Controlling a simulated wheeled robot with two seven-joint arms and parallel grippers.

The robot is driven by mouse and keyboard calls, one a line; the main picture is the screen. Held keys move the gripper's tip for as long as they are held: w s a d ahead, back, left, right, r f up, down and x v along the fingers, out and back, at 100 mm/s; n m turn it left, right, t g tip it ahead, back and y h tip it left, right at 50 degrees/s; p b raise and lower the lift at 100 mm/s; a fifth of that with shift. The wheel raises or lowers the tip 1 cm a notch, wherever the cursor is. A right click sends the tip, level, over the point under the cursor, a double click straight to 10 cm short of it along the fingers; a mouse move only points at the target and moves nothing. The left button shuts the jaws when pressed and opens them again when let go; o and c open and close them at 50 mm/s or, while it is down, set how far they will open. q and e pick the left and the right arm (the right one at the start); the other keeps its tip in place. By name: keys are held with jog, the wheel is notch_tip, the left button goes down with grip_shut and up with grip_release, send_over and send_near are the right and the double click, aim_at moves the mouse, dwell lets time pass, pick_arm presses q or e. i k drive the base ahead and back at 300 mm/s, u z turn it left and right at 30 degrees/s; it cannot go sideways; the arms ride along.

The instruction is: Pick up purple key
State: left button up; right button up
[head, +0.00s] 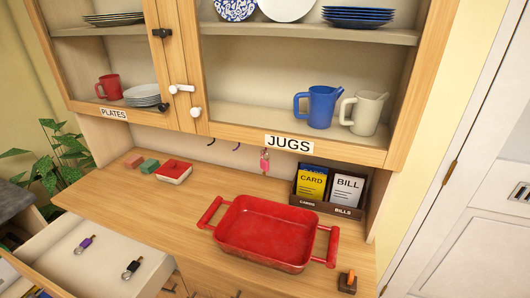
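A small key with a purple head (86,242) lies in the open white-lined drawer (110,236) at the lower left. A second key, with a black head (132,267), lies in the same drawer, to the right and nearer. Both lie flat and apart from each other. A pink key (265,162) hangs from a hook below the JUGS label. Neither of my grippers is in view.
A red baking dish (265,232) stands on the wooden counter (160,200), with a red-lidded dish (174,172) behind left. A card and bill holder (328,190) stands behind right. The cupboard above holds jugs (316,106) and plates. A plant (62,160) is at left.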

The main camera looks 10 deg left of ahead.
aim_at(84, 244)
jog(key=u, duration=3.75)
jog(key=i, duration=2.4)
jog(key=z, duration=2.3)
